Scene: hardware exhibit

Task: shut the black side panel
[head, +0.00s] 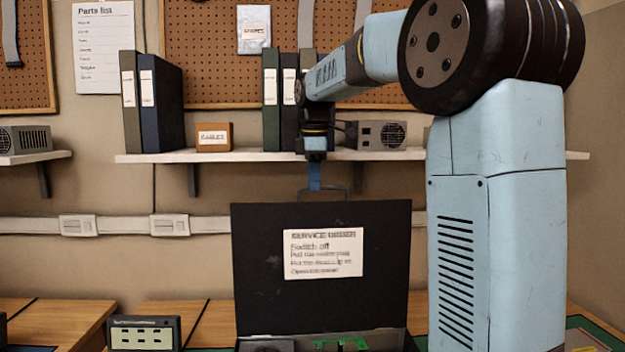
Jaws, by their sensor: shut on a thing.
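The black side panel (270,300) stands upright in the head view, at the bottom middle. It is open, standing up from the back of a low dark case (255,345), whose inside shows a little green at the bottom edge. A white service order sheet (323,254) is on the panel. The fingertips are small, and the exact grip is hard to see.
A shelf (220,156) with binders (160,103), a small cables box (214,137) and a grey power unit (376,135) runs behind the panel. A dark device with a lit display (144,333) stands left of the case. My arm fills the right side.

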